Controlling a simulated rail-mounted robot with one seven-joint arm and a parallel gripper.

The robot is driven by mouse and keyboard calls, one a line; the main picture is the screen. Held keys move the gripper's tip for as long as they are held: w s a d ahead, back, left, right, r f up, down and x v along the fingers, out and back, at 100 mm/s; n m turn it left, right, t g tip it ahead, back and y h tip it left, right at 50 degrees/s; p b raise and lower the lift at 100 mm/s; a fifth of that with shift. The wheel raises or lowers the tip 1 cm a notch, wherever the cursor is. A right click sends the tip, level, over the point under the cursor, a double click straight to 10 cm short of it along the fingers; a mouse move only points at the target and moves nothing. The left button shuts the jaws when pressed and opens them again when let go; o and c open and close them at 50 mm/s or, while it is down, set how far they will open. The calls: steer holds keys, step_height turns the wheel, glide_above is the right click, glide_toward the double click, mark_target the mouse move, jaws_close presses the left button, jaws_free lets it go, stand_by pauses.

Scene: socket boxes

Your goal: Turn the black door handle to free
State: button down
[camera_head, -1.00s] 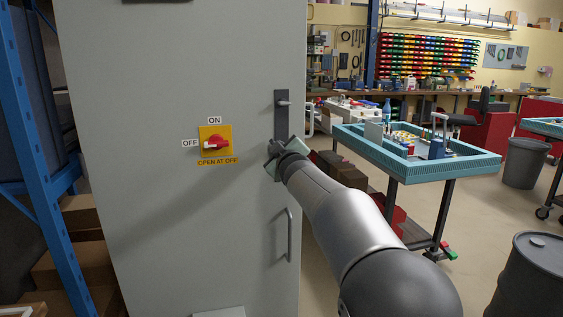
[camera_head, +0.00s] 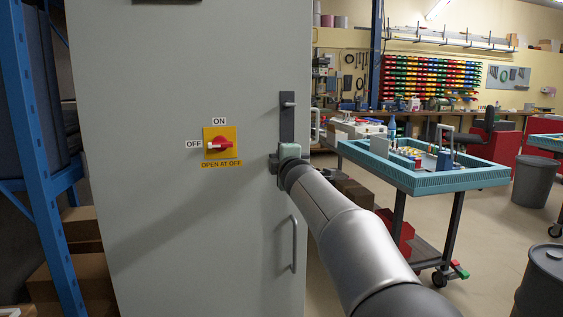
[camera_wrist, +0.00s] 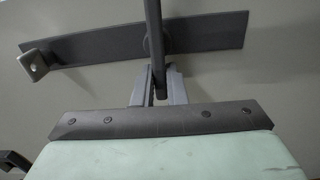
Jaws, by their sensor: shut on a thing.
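The black door handle (camera_wrist: 154,35) runs roughly at a right angle across its dark backplate (camera_wrist: 90,48) in the wrist view. My gripper (camera_wrist: 160,80) is shut on the handle, with the fingers close around its lower end in that view. In the head view the backplate (camera_head: 287,122) stands upright on the grey cabinet door (camera_head: 150,220). There my gripper (camera_head: 281,160) sits at the plate's lower end and hides the handle. A small metal latch piece (camera_head: 289,104) sticks out near the plate's top; it also shows in the wrist view (camera_wrist: 34,63).
A red rotary switch (camera_head: 220,145) on a yellow plate is left of my gripper, its grip lying toward OFF. A grey pull handle (camera_head: 294,244) is below. A teal-edged worktable (camera_head: 430,180) stands at the right. A blue rack (camera_head: 35,170) stands at the left.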

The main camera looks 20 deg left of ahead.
steer(key=shift+n, duration=0.3)
steer(key=shift+f, duration=0.1)
steer(key=c, duration=1.5)
jaws_free()
steer(key=shift+o, duration=0.2)
steer(key=b+v, duration=0.9)
steer(key=v, duration=0.8)
steer(key=shift+s+b, duration=0.2)
steer(key=shift+b, duration=0.1)
